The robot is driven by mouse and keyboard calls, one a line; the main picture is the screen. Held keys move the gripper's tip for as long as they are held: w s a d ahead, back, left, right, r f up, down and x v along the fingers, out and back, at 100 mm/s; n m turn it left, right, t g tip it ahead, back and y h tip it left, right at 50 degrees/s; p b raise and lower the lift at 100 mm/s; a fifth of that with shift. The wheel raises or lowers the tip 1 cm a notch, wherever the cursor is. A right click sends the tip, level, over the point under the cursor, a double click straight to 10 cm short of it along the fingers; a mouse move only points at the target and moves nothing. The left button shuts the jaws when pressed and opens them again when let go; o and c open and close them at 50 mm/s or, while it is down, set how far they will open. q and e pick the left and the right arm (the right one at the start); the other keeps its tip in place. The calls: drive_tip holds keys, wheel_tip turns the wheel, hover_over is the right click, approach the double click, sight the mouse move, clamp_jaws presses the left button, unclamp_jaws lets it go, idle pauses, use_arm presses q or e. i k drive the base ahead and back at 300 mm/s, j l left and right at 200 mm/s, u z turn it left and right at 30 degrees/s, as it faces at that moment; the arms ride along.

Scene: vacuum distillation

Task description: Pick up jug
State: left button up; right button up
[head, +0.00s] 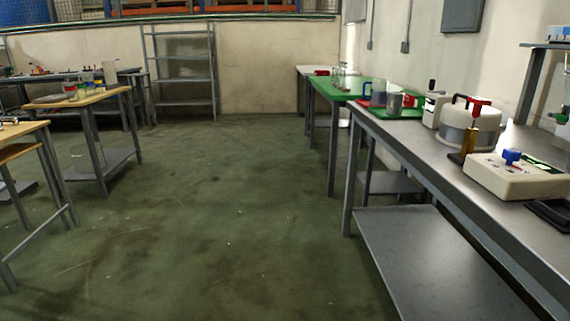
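A small see-through jug-like vessel (379,92) with a blue handle on its left stands on a green tray (402,113) at the far end of the long metal table on the right. It looks upright. A grey cylinder (394,104) stands just in front of it and to its right and may hide part of it.
The metal table (425,150) also bears a white round device (470,128) and a white box with a blue knob (518,178). A green table (345,92) stands behind it. Wooden-topped tables (85,98) stand left. The green floor (220,220) between is clear.

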sight(379, 88)
drive_tip(key=i, duration=1.75)
drive_tip(key=i+j+z, duration=0.15)
drive_tip(key=i+z, duration=0.3)
drive_tip(key=i, duration=0.2)
drive_tip(key=i+j+z, duration=0.45)
drive_tip(key=i, duration=0.15)
drive_tip(key=i+j+z, duration=0.45)
drive_tip(key=i+j, duration=0.05)
drive_tip(key=i, duration=0.05)
